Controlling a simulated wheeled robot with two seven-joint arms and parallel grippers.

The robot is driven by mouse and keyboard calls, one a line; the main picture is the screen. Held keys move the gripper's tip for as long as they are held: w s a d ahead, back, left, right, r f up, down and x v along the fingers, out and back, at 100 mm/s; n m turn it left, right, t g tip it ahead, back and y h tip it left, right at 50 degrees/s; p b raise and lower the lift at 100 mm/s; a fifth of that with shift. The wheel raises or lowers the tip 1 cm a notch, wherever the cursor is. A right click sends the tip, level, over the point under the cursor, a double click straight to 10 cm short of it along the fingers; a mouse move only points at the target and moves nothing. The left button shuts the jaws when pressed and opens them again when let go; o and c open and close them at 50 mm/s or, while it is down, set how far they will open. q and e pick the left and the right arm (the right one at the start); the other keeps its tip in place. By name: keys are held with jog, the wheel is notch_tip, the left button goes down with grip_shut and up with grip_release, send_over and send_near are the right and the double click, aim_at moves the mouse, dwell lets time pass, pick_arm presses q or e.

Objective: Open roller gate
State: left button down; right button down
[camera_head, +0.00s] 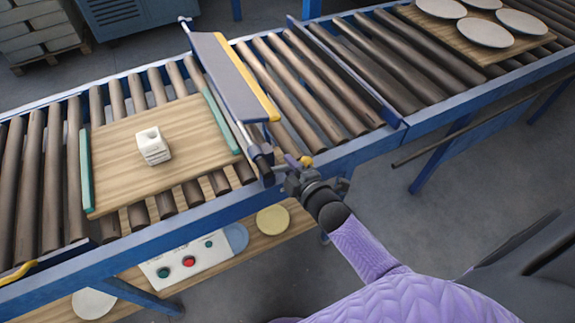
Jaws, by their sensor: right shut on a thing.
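The roller gate is a grey panel (228,78) with a yellow edge strip, set across the roller conveyor in the middle of the view. It looks tilted. Its near end meets a dark bracket at the conveyor's front rail. My right gripper (296,168) is at this near end, beside a small yellow knob (305,160). It is shut on the gate's handle; the gripper itself hides most of the grip. My right arm reaches in from the lower right. My left gripper is not in view.
Another board (420,14) with several plates lies at the upper right. A control box (185,262) with buttons sits below the blue front rail (190,222).

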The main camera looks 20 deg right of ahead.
jog(key=shift+d+r+n+h+p, duration=0.1)
jog(key=shift+r+n+h+p, duration=0.2)
jog(key=shift+r+n+p, duration=0.65)
jog(key=shift+f+n+b, duration=0.1)
jog(key=shift+n+b, duration=0.3)
jog(key=shift+n, duration=0.05)
jog(key=c, duration=0.6)
grip_release()
